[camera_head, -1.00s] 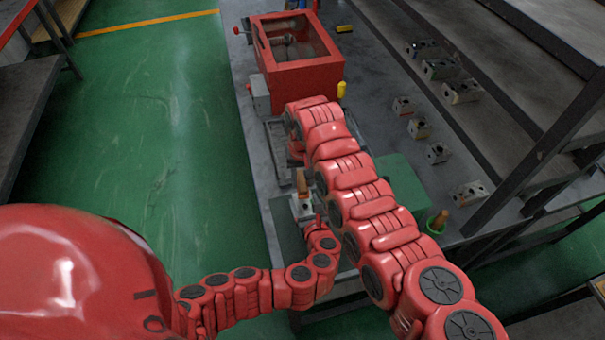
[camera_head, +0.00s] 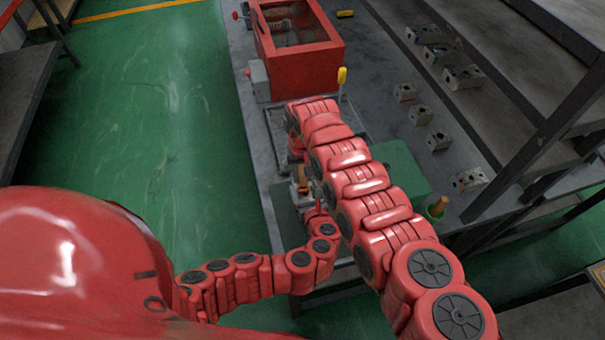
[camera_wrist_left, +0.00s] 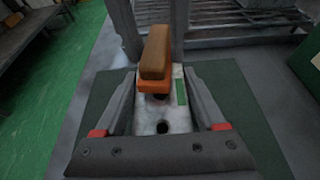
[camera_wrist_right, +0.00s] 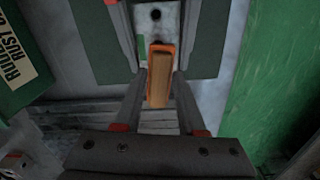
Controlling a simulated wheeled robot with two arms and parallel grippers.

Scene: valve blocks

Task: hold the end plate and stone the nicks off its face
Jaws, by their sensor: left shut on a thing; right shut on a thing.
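The end plate (camera_wrist_left: 176,121) is a pale metal block with dark holes and a green mark. My left gripper (camera_wrist_left: 160,98) is shut on it, one finger along each side. The stone, brown with an orange part (camera_wrist_left: 156,60), lies over the far part of the plate's face in the left wrist view; whether it touches is unclear. In the right wrist view my right gripper (camera_wrist_right: 160,88) is shut on the stone (camera_wrist_right: 160,80), with the plate (camera_wrist_right: 157,20) just beyond. In the head view the plate and stone are small, and my right arm hides the right gripper.
A dark green mat (camera_wrist_left: 250,125) lies below the plate. A red open-topped machine (camera_head: 300,68) stands at the bench's back. Shelving edges the right side.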

